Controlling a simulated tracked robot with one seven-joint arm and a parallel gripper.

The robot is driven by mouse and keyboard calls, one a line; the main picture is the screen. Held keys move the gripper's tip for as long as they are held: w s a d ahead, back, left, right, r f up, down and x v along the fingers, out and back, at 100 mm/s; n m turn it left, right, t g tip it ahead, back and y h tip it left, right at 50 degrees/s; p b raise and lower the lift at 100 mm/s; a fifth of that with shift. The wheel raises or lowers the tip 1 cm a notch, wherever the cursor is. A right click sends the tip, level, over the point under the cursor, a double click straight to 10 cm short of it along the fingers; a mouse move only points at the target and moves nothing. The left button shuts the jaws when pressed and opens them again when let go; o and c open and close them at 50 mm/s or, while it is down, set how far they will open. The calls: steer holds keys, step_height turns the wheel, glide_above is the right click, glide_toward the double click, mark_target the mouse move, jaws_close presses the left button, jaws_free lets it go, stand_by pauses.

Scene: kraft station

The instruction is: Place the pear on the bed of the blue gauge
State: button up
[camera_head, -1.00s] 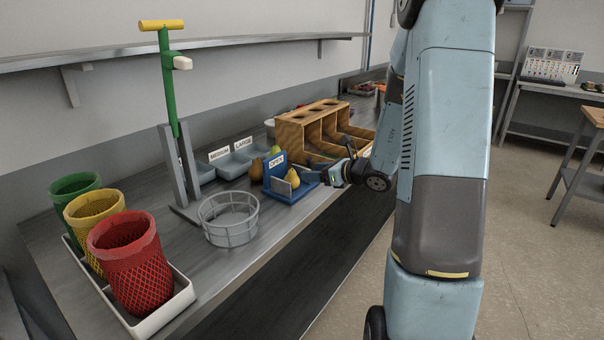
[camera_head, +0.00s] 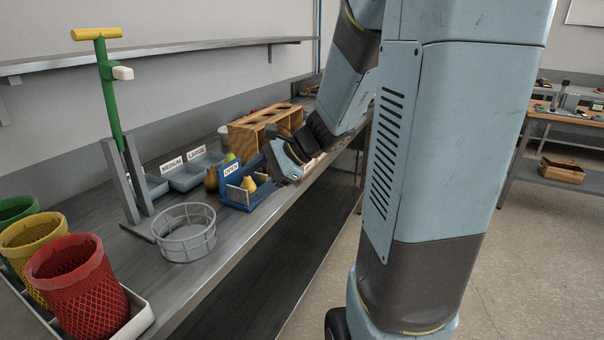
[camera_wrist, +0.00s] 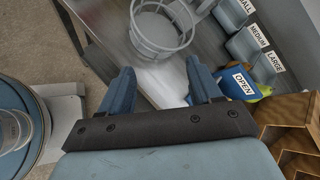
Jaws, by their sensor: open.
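The blue gauge (camera_head: 228,197) stands on the bench with an OPEN sign on its upright panel. A yellow pear (camera_head: 248,184) sits at the gauge, apparently on its bed; its lower part is hidden by the gauge's front. My gripper (camera_head: 287,168) is just right of the gauge. In the wrist view my gripper (camera_wrist: 160,88) is open with nothing between its two blue fingers. The gauge's OPEN panel (camera_wrist: 243,84) shows there to the right of the fingers, with a bit of yellow behind it. A brown pear (camera_head: 211,179) stands left of the gauge.
A round grey basket (camera_head: 185,236) stands in front left of the gauge. Grey bins (camera_head: 187,179) labelled MEDIUM and LARGE and a wooden rack (camera_head: 252,134) are behind. Red (camera_head: 77,290), yellow and green mesh bins are at left. The bench's front edge is close to the gauge.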

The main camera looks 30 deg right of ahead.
steer(key=s+d+r+n+h, duration=0.1)
steer(key=s+r+n+h, duration=0.3)
steer(key=s+n, duration=0.4)
steer(key=s+d+r+n+t+h, duration=0.1)
steer(key=s+d+r+n+h, duration=0.1)
steer(key=s+r+n+h, duration=0.2)
steer(key=s+n+h, duration=0.1)
steer(key=s+n, duration=0.2)
steer(key=s, duration=0.1)
steer(key=shift+d+r+n+h, duration=0.2)
steer(key=shift+d+n+h, duration=0.1)
steer(key=shift+n, duration=0.1)
steer(key=shift+c, duration=0.2)
